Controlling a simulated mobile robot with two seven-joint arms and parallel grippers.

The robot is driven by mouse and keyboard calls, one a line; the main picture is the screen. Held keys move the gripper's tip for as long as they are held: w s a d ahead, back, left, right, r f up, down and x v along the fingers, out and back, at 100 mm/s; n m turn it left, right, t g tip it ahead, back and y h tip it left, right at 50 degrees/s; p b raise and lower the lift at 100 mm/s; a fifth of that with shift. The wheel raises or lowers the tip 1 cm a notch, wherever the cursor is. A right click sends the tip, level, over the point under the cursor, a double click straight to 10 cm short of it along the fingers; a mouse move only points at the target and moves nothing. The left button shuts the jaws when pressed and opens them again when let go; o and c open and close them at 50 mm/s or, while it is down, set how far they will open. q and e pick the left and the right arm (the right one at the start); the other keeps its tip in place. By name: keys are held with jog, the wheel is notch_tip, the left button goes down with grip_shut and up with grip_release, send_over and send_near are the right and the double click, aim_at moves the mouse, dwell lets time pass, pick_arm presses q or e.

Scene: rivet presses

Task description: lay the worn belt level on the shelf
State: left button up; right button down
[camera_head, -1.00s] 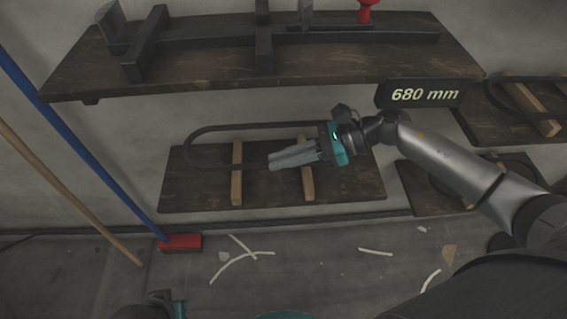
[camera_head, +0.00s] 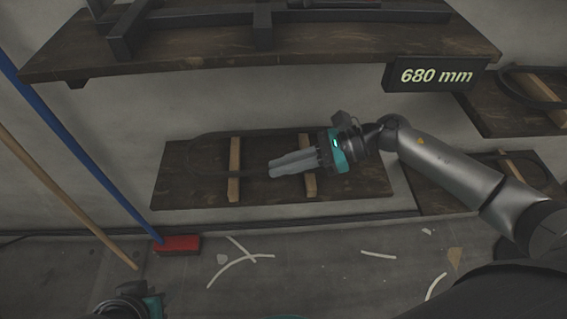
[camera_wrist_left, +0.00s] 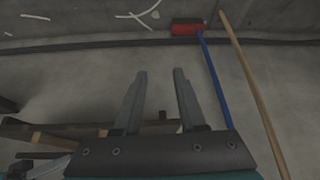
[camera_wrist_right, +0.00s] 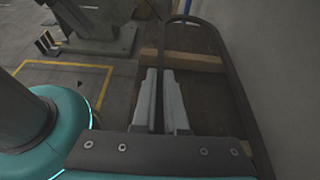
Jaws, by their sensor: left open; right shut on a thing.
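The worn belt (camera_head: 194,151) is a dark, long loop over the lower wooden shelf (camera_head: 175,195), which carries two pale wooden battens (camera_head: 234,170). My right gripper (camera_head: 272,171) is shut on the belt's near strand, between the battens. In the right wrist view the fingers (camera_wrist_right: 160,72) are closed and the belt's other strand (camera_wrist_right: 235,90) runs along the wall side. The loop looks roughly level; I cannot tell whether it touches the battens. My left gripper (camera_wrist_left: 160,72) is open and empty in the left wrist view; only its teal body shows low in the head view.
An upper shelf (camera_head: 330,62) with dark metal parts overhangs the lower one, with a "680 mm" sign (camera_head: 436,76) at its right. A blue pole with a red broom head (camera_head: 177,244) and a wooden pole stand left. More shelves (camera_head: 490,112) are at right.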

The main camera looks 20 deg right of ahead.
jog(key=shift+f+b, duration=0.35)
jog(key=shift+f, duration=0.05)
pick_arm(q)
jog(key=shift+w+d+f+t+h, duration=0.15)
jog(key=shift+w+d+t+h, duration=0.15)
jog(key=shift+w+d+t, duration=0.35)
jog(key=shift+w+d+f+t+h, duration=0.1)
jog(key=shift+w+d+t+h, duration=0.3)
jog(key=shift+w+d, duration=0.35)
pick_arm(e)
jog(key=shift+f, duration=0.2)
jog(key=c, duration=0.9)
grip_release()
